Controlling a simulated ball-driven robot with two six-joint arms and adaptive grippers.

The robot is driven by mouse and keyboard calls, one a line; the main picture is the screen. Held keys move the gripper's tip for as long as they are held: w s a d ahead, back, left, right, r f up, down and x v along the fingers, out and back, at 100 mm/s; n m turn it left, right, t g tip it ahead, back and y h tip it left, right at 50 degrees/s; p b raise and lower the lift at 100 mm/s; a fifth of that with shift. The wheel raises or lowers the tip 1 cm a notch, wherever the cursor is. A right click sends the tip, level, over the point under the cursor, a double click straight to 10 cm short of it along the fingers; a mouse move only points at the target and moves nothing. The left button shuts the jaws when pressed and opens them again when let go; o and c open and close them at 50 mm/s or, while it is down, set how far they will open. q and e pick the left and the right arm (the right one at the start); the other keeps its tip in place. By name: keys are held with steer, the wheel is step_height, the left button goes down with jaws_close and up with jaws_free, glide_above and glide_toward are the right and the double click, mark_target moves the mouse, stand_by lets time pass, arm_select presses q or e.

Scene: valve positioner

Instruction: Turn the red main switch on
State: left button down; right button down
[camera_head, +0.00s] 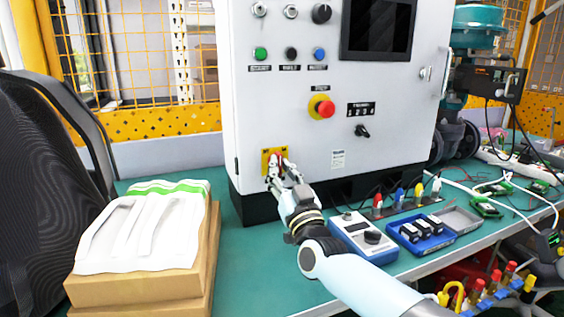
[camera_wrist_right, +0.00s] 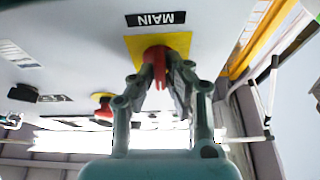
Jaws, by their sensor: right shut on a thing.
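The red main switch (camera_wrist_right: 156,62) sits on a yellow plate at the lower left of the grey control cabinet, under a label reading MAIN in the right wrist view. In the head view its yellow plate (camera_head: 266,158) shows, and the switch is mostly hidden by my gripper. My right gripper (camera_head: 277,165) reaches up to the cabinet front. In the right wrist view its fingers (camera_wrist_right: 162,80) are shut on the red handle, one on each side. The handle looks roughly in line with the gripper; its exact angle is hard to tell. My left gripper is not in view.
A red emergency button (camera_head: 325,109) on a yellow ring sits above right of the switch. A black selector (camera_head: 362,131) is further right. A blue-grey meter box (camera_head: 362,236) and a blue tray (camera_head: 421,236) lie right of my arm. Cardboard boxes (camera_head: 140,288) stand at left.

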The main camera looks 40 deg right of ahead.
steer(key=shift+a+r+m+g+h+p, duration=0.1)
steer(key=shift+m+g+h+p, duration=0.6)
steer(key=shift+m, duration=1.3)
steer(key=shift+a+f+m+g+h+p, duration=0.1)
steer(key=shift+m+g+h+p, duration=0.35)
steer(key=shift+m+h+p, duration=1.05)
steer(key=shift+r+m+g+h+p, duration=0.1)
steer(key=shift+m+g+h, duration=0.4)
steer(key=shift+m, duration=2)
steer(key=c, duration=1.4)
jaws_free()
steer(key=shift+w, duration=0.1)
steer(key=shift+o, duration=0.2)
